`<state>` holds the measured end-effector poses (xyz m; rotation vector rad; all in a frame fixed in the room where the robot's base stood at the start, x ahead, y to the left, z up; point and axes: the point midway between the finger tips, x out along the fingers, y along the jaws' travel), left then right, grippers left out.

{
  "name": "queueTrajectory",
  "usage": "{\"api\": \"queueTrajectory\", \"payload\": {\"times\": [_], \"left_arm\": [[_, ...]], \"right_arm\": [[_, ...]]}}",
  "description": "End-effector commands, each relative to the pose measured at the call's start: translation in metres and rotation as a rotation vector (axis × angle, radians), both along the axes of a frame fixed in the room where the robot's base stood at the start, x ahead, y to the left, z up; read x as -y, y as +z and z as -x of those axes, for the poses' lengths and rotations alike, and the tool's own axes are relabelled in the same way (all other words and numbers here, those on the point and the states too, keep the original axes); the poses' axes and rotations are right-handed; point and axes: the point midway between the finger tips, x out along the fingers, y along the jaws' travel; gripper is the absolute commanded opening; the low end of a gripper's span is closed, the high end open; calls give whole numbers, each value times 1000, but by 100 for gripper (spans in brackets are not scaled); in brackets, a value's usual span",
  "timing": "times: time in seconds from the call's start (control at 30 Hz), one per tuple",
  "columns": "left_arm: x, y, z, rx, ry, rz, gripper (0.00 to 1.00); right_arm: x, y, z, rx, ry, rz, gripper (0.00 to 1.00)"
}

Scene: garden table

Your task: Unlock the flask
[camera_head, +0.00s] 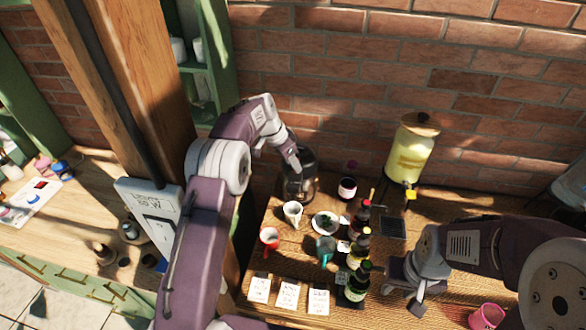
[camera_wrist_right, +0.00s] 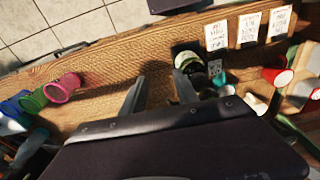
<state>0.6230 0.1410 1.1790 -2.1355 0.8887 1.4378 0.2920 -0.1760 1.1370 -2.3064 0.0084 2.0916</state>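A dark, see-through rounded glass vessel (camera_head: 302,186), which looks like the flask, stands at the back left of the wooden table against the brick wall. I see no clear lock on it. My left gripper (camera_head: 294,166) is at its upper left side and overlaps it in the head view; I cannot tell whether they touch or whether the fingers are apart. My right gripper (camera_head: 408,288) is over the table's front right, right of the dark bottles. Its two fingers stand apart with nothing between them, as the right wrist view (camera_wrist_right: 160,92) also shows.
Several dark bottles (camera_head: 357,285) stand mid-table. A white mug (camera_head: 292,212), red mug (camera_head: 269,238), teal mug (camera_head: 325,250) and plate (camera_head: 320,226) are left of them. Cards (camera_head: 288,295) lie in front. A yellow dispenser (camera_head: 408,155) stands behind; a pink cup (camera_head: 487,317) is front right.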

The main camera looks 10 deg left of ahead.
Motion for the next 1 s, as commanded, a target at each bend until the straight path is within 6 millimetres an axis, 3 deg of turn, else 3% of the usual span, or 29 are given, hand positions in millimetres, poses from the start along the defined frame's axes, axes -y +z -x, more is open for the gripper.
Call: {"api": "queueTrajectory", "payload": {"times": [0.1, 0.37, 0.5, 1.0], "left_arm": [[3, -9, -2, 0, -1, 0, 36], [4, -10, -3, 0, -1, 0, 36], [4, -10, -3, 0, 0, 0, 0], [5, -11, -3, 1, 54, -3, 0]], "right_arm": [[0, -5, 0, 0, 0, 0, 36], [0, -4, 0, 0, 0, 0, 36], [0, -4, 0, 0, 0, 0, 36], [0, -6, 0, 0, 0, 0, 36]]}}
